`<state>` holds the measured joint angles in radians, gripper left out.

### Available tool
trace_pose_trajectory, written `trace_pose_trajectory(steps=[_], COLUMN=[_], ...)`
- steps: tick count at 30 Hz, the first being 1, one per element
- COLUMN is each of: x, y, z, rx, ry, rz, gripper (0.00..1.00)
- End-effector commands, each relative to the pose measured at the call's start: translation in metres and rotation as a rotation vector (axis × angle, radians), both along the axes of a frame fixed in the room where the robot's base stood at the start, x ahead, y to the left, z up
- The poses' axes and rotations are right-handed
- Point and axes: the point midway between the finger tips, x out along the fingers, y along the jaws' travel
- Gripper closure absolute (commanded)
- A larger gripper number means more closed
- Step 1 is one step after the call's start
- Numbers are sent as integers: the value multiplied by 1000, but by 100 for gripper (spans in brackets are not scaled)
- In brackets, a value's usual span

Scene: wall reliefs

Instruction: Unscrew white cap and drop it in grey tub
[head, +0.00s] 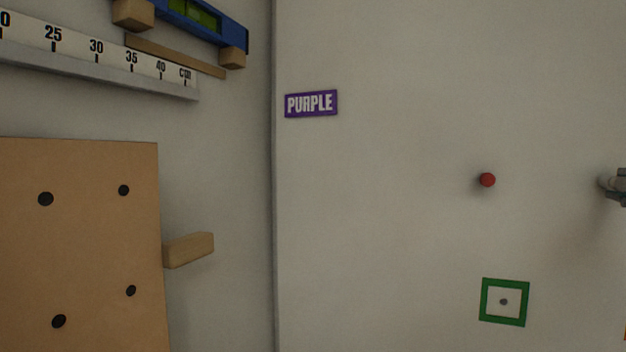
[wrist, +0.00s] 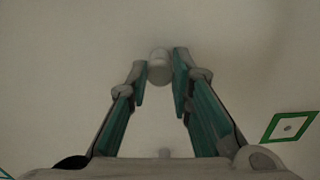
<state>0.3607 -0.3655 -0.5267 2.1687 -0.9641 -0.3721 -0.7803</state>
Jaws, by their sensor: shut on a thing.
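The white cap (wrist: 159,70) shows in the wrist view between the fingertips, against the pale wall. My gripper (wrist: 160,66) is shut on it, with one teal-sided finger on each side. What lies behind the cap is hidden. In the head view a small grey part shows at the right edge; I cannot tell whether it is my gripper. The grey tub is in neither view.
A green square frame (wrist: 290,127) with a dark dot is at the right in the wrist view. In the head view a red knob (head: 487,180) sticks out above it. A brown board (head: 85,245), wooden peg (head: 188,249), ruler (head: 110,58) and PURPLE sign (head: 311,103) are further left.

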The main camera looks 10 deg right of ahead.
Motion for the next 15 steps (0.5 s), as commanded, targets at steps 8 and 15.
trace_pose_trajectory(steps=[8, 15], x=[0, -1], y=[0, 0], z=[2, 2], rx=[-278, -289], ry=[166, 171], rz=[-2, -2], gripper=[100, 100])
